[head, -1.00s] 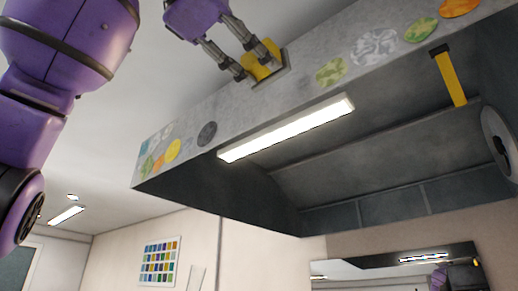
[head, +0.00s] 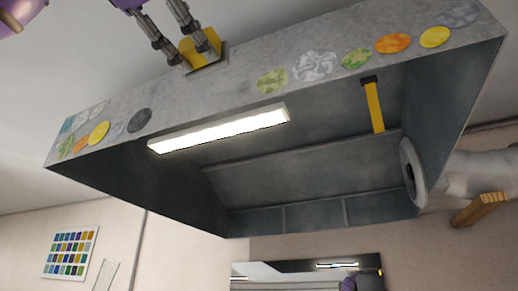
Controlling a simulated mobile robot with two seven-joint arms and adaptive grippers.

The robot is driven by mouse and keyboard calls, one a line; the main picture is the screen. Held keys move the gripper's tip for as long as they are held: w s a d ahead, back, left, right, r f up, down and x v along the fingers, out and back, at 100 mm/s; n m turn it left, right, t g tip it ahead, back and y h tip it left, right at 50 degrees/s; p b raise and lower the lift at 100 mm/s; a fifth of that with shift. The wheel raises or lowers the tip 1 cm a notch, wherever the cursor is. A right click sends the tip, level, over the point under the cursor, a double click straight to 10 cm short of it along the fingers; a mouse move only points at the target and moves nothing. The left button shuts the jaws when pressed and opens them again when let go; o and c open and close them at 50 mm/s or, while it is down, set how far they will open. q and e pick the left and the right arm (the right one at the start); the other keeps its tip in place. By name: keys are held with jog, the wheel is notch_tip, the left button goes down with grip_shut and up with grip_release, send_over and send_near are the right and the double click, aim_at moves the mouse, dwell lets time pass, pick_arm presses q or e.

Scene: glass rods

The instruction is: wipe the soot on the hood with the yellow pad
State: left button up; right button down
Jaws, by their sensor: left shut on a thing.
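My left gripper (head: 199,57) is shut on the yellow pad (head: 202,47), at the upper left of the head view. The pad is at the front face of the grey hood (head: 212,98), near its upper edge; I cannot tell whether it touches. A dark grey round patch (head: 139,121) is on the same face, below and left of the pad. I cannot tell whether this patch is the soot or a dark disc. My right gripper is not in view.
Coloured discs, such as a green one (head: 272,81) and an orange one (head: 393,43), line the hood face. A lit lamp (head: 218,128) and a yellow strip (head: 374,106) are under the hood. A pale duct (head: 470,176) joins its right side.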

aim_at(214, 69)
pick_arm(q)
jog(key=shift+x, duration=3.3)
jog(key=shift+x, duration=1)
jog(key=shift+d, duration=0.15)
jog(key=shift+s+d, duration=0.4)
jog(key=shift+d, duration=0.45)
jog(key=shift+s+d, duration=0.4)
jog(key=shift+d, duration=0.5)
jog(key=shift+w, duration=0.15)
jog(key=shift+w+a, duration=0.25)
jog(key=shift+a, duration=0.4)
jog(key=shift+w+a, duration=0.3)
jog(key=shift+a, duration=0.35)
jog(key=shift+w+a, duration=0.25)
jog(key=shift+a, duration=0.35)
jog(key=shift+f, duration=0.1)
